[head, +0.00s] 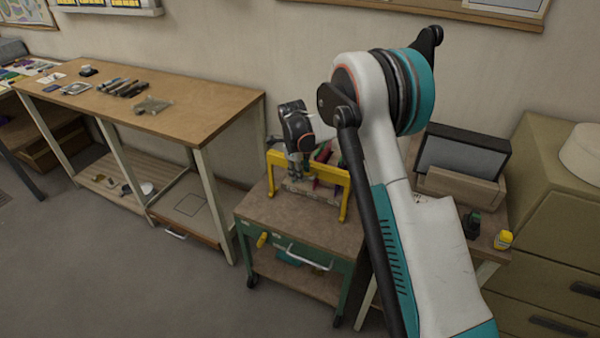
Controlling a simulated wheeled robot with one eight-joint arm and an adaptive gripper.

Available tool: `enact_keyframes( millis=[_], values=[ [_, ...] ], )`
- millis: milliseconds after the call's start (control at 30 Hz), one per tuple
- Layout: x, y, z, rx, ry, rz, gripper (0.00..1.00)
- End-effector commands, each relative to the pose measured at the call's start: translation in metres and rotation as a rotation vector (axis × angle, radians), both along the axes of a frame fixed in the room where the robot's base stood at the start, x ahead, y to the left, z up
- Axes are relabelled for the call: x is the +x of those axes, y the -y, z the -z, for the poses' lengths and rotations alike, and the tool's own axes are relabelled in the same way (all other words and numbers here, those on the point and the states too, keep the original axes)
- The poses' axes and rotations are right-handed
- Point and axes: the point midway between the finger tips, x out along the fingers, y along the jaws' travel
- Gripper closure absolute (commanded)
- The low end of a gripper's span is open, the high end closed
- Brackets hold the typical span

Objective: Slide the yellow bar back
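The yellow bar (327,171) is the crosspiece of a yellow arch with a leg at each end, standing on the brown top of a green wheeled cart (290,228). My gripper (298,176) points down at the left half of the bar, with its dark wrist above. It overlaps the bar in the picture and hides part of it. I cannot tell whether the fingers touch the bar or are closed on it. Small coloured items and a pale piece lie under and behind the arch, partly hidden.
A long wooden workbench (190,115) with tools stands at left. A side table at right holds a dark-framed panel (462,152) and a yellow container (503,240). An olive cabinet (560,210) is at far right. The wall is close behind the cart. Floor is clear at front left.

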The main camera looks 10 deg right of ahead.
Motion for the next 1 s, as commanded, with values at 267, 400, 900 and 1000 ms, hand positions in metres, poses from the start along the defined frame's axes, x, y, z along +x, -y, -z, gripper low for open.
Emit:
enact_keyframes(
  millis=[267,400,900,1000],
  values=[
    [-0.009,-0.007,-0.054,0.000,-0.001,-0.002,0.70],
    [-0.013,-0.010,-0.079,0.000,-0.001,-0.001,0.70],
    [-0.017,-0.013,-0.107,0.001,-0.002,0.000,0.70],
    [-0.018,-0.013,-0.107,0.001,-0.002,-0.001,0.70]
  ],
)
